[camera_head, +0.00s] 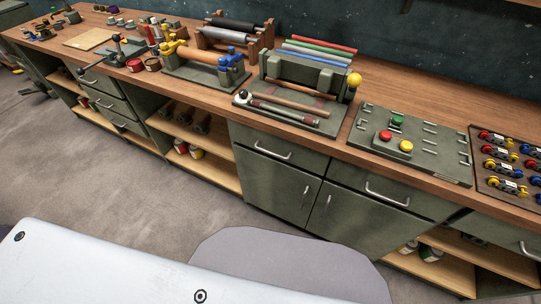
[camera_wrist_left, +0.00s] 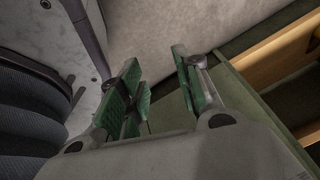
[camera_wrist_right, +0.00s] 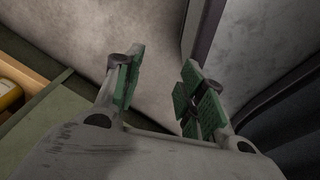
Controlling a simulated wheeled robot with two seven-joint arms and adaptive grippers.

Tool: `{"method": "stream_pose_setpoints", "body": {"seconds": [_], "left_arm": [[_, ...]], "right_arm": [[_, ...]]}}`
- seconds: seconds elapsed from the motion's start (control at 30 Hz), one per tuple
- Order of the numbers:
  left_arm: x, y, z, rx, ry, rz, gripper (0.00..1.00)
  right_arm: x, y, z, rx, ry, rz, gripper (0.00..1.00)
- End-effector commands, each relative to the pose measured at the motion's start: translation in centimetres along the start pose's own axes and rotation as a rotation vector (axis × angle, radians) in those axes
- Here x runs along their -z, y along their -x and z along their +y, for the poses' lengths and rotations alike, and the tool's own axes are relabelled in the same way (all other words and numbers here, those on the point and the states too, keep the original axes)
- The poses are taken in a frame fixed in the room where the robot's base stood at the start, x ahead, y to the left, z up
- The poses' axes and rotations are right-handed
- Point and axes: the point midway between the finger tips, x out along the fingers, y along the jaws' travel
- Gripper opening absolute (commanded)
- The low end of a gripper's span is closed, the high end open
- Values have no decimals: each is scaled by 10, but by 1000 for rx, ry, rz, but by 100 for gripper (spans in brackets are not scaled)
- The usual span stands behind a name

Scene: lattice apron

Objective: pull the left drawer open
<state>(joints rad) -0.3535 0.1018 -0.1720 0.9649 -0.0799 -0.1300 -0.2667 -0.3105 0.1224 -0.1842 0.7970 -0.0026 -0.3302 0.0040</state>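In the head view, the left drawer (camera_head: 281,144) of the middle cabinet is a dark green front. It looks shut and has a silvery bar handle (camera_head: 273,151). The right drawer (camera_head: 382,188) beside it also looks shut, with a similar handle (camera_head: 387,196). My grippers are outside the head view. In the left wrist view my left gripper (camera_wrist_left: 157,62) is open, with green pads apart and nothing between them. In the right wrist view my right gripper (camera_wrist_right: 164,62) is open and empty. Neither wrist view shows a drawer handle.
Two cabinet doors (camera_head: 280,184) with upright handles are below the drawers. Open wooden shelves (camera_head: 210,165) flank the cabinet. Another drawer stack (camera_head: 105,98) stands farther left. The wooden worktop (camera_head: 210,90) holds a tool stand, rollers and a button panel (camera_head: 415,145). Grey floor (camera_head: 110,190) is clear in front.

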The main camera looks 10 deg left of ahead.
Motion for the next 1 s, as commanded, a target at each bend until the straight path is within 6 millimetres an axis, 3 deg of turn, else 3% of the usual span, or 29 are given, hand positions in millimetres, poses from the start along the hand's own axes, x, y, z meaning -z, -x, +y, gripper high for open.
{"method": "stream_pose_setpoints", "body": {"seconds": [0.27, 0.47, 0.77, 1.0], "left_arm": [[96, 9, -24, 94, -188, 209, 34], [167, 33, -43, 204, -352, 371, 34], [269, 98, -71, 462, -631, 613, 34], [335, 172, -92, 732, -839, 762, 34]], "right_arm": [[30, -5, -4, 3, -6, 22, 40], [47, -8, -6, 5, -9, 37, 40], [65, -17, -9, 7, -14, 59, 40], [79, -22, -11, 10, -18, 77, 40]]}}
